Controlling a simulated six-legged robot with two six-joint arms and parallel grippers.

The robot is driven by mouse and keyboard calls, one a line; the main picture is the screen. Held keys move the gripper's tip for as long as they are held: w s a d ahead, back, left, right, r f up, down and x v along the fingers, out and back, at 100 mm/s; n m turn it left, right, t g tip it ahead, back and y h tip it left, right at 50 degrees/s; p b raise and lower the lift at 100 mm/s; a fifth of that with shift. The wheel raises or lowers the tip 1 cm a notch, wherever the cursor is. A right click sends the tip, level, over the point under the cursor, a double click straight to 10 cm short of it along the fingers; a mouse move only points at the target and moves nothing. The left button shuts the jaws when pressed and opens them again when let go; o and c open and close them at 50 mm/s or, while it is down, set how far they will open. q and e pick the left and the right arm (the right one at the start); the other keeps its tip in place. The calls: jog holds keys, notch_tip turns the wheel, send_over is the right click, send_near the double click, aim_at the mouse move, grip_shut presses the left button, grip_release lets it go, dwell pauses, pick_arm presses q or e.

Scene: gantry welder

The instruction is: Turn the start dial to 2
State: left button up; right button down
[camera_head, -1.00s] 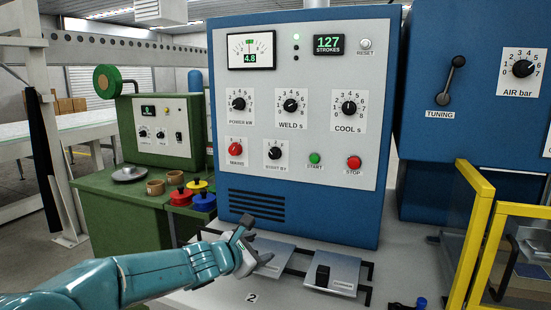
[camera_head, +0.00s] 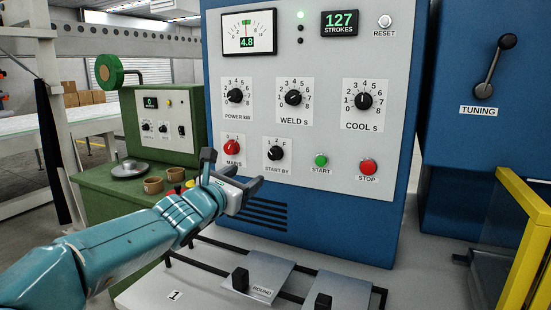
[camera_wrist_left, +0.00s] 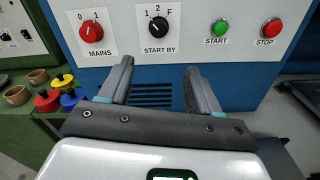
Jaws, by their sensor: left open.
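The start dial is the black knob (camera_head: 276,153) marked START BY, with 1, 2 and F around it, low on the blue and grey control panel. It also shows in the left wrist view (camera_wrist_left: 158,27); its pointer seems to lean towards 1, but it is too small to be sure. My left gripper (camera_head: 231,171) is open and empty, in front of the panel, below and left of the dial. In the left wrist view its fingers (camera_wrist_left: 158,70) are spread, with the dial beyond and above the gap, untouched. My right gripper is out of view.
The red MAINS knob (camera_head: 232,147) is left of the dial; the green START button (camera_head: 321,160) and red STOP button (camera_head: 368,167) are right. Pots stand on the green bench at left. Below lie trays with black handles (camera_head: 240,279). A yellow frame (camera_head: 524,245) stands at right.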

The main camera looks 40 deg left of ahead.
aim_at(272, 157)
pick_arm(q)
jog(key=p+x, duration=0.6)
jog(key=x, duration=0.9)
jog(key=shift+a+r, duration=0.1)
jog(key=shift+r, duration=0.05)
jog(key=shift+a, duration=0.1)
jog(key=shift+w, duration=0.1)
jog(key=shift+w, duration=0.1)
jog(key=c, duration=1)
